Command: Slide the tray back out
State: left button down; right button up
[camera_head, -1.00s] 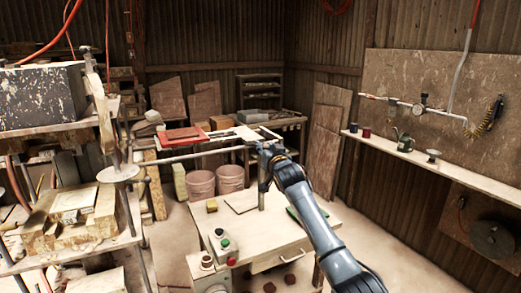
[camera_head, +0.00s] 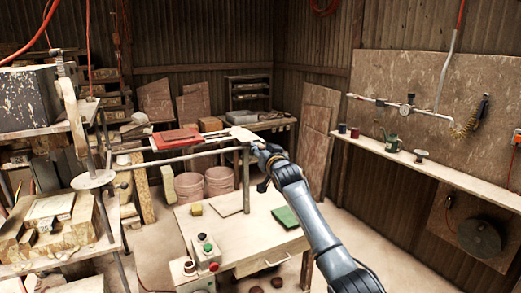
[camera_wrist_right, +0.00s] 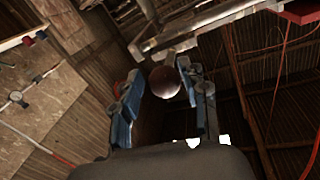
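A flat pale board (camera_head: 52,207) lies on wooden blocks on the left stand, below a round disc (camera_head: 92,179); I cannot tell for certain that it is the tray. A long metal bar (camera_head: 180,157) runs right from near the disc to an upright handle (camera_head: 245,185). My right gripper (camera_head: 258,162) is just right of the handle's upper part. In the right wrist view its fingers (camera_wrist_right: 160,85) are spread, with a dark round knob (camera_wrist_right: 165,82) showing between them, apparently not clamped. My left gripper is out of view.
A red flat piece (camera_head: 178,138) lies behind the bar. Two pink buckets (camera_head: 222,180) stand on the floor.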

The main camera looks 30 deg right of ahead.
jog(key=shift+d, duration=0.15)
jog(key=shift+s+a, duration=0.3)
jog(key=shift+s, duration=0.15)
jog(key=s+a, duration=0.1)
jog(key=s, duration=1)
jog(key=shift+a, duration=0.15)
jog(key=shift+f, duration=0.1)
